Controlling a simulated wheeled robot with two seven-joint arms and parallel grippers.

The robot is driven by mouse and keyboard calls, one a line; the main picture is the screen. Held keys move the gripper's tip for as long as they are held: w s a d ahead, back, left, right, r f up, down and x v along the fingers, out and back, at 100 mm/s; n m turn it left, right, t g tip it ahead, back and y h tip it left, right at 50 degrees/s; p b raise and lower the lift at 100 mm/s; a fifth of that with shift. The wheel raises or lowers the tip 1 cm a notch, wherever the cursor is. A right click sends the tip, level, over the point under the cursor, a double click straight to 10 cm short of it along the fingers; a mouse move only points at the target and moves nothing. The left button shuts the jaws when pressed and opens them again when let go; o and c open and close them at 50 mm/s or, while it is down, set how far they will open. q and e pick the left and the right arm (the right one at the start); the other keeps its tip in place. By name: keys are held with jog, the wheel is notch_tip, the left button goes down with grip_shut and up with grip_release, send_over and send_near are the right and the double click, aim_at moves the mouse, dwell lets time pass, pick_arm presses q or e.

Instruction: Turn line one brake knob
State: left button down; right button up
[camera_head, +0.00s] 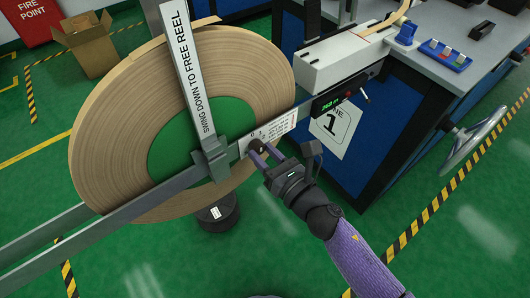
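A small dark brake knob (257,146) sits on the white scale plate (279,131) of the grey rail, to the right of the big tape reel (118,131). My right gripper (260,153) reaches in from the lower right. Its two purple fingers are apart, and their tips are at the knob, one on either side. Whether they press on it I cannot tell, as the tips partly hide it. My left gripper is not in view.
A grey lever marked "SWING DOWN TO FREE REEL" (188,70) stands up in front of the reel. A blue cabinet (385,135) with a line 1 sign and a handwheel (473,142) is on the right. A black round foot (219,213) stands below the reel. Green floor lies open in front.

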grip_shut()
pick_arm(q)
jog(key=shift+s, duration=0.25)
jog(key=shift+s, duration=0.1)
